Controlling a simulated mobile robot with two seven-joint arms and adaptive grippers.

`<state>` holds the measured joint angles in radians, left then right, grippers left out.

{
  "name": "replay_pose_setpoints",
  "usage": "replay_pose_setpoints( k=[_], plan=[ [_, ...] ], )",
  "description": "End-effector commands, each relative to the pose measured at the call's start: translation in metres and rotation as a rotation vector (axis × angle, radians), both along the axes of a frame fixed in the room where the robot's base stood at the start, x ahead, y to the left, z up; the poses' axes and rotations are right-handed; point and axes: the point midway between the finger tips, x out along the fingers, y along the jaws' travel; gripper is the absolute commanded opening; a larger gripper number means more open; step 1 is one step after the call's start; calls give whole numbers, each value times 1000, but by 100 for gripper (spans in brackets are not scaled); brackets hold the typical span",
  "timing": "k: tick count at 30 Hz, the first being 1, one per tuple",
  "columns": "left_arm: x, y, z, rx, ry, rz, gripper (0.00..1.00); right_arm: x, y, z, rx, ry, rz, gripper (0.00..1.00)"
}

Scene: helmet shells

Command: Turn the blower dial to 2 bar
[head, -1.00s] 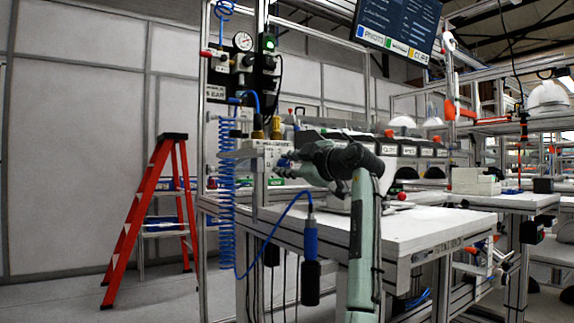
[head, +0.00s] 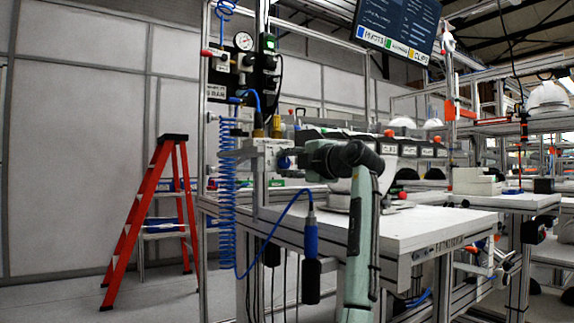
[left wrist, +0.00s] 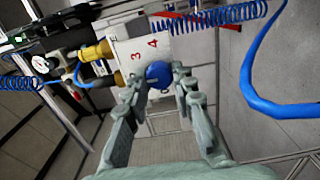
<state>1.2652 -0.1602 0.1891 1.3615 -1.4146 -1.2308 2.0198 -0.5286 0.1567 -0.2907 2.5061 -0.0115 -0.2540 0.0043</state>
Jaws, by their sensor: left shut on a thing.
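The blue dial (left wrist: 158,74) sits on a pale box (left wrist: 128,45) with red marks 3 and 4 showing. Other marks and the dial's pointer cannot be made out. My left gripper (left wrist: 157,82) has its fingers on either side of the dial and is shut on it. In the head view the dial (head: 284,160) shows as a small blue patch on the box (head: 268,153), with my left gripper (head: 296,158) at its right. The fingertips are hard to tell there. My right gripper is in neither view.
A round pressure gauge (head: 243,41) and valves are on the panel above. A coiled blue hose (head: 227,195) hangs left of the box, and a blue cable loops below. A white worktable (head: 420,226) stands at the right. A red stepladder (head: 160,215) stands at the left.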

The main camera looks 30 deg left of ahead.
Motion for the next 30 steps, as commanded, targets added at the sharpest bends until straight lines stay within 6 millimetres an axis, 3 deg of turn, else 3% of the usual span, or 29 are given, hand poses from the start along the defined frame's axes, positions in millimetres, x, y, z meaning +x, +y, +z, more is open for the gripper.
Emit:
replay_pose_setpoints(
  k=[13,14,18,30],
  plan=[
    [0,0,-2,-7,-7,1,0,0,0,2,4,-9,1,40],
    [0,0,-2,-7,-7,2,26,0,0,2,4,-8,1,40],
    [0,0,-1,-6,-7,1,43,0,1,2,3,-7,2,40],
    [-2,-6,0,-4,-9,-2,46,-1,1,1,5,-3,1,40]
  ],
)
